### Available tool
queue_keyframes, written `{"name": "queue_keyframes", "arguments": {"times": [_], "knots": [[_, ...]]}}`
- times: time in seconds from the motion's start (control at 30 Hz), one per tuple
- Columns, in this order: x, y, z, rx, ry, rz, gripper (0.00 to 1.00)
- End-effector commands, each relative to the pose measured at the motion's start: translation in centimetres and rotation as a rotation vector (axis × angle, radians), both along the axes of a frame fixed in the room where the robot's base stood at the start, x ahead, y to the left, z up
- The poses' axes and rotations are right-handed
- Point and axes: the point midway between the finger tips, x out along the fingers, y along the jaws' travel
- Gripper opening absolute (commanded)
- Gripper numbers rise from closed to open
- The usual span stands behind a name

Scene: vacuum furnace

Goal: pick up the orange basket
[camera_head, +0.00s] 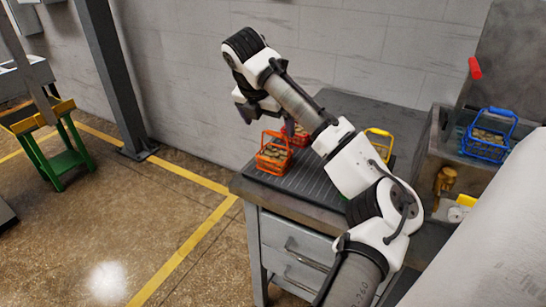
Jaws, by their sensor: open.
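The orange basket (272,157) stands upright near the left front corner of the grey workbench, on a dark ribbed mat (310,188). It is an open wire-like basket with a raised handle and brownish pieces inside. My gripper (266,117) is open and hangs above and slightly behind the basket's handle, pointing down. It appears empty and apart from the basket. How high it is above the handle is hard to tell. A red basket (301,136) stands just behind, partly hidden by my arm.
A basket with a yellow handle (379,132) stands farther right on the bench, mostly behind my arm. A blue basket (486,148) sits on the grey equipment at right. A wall (180,70) is behind the bench.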

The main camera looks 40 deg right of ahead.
Motion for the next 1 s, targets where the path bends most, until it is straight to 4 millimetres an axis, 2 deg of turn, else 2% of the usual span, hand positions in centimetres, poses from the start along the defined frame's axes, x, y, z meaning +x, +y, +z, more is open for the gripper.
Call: {"name": "queue_keyframes", "arguments": {"times": [0.2, 0.3, 0.57, 0.8, 1.0], "knots": [[0.7, -1.5, -4.1, 0.002, 0.000, -0.001, 1.00], [0.9, -2.0, -5.4, 0.002, -0.002, 0.000, 1.00], [1.3, -2.5, -7.2, 0.000, -0.003, 0.000, 1.00], [2.0, -3.4, -10.6, 0.001, -0.002, -0.001, 1.00], [2.2, -3.7, -11.6, 0.000, -0.005, 0.001, 1.00]]}}
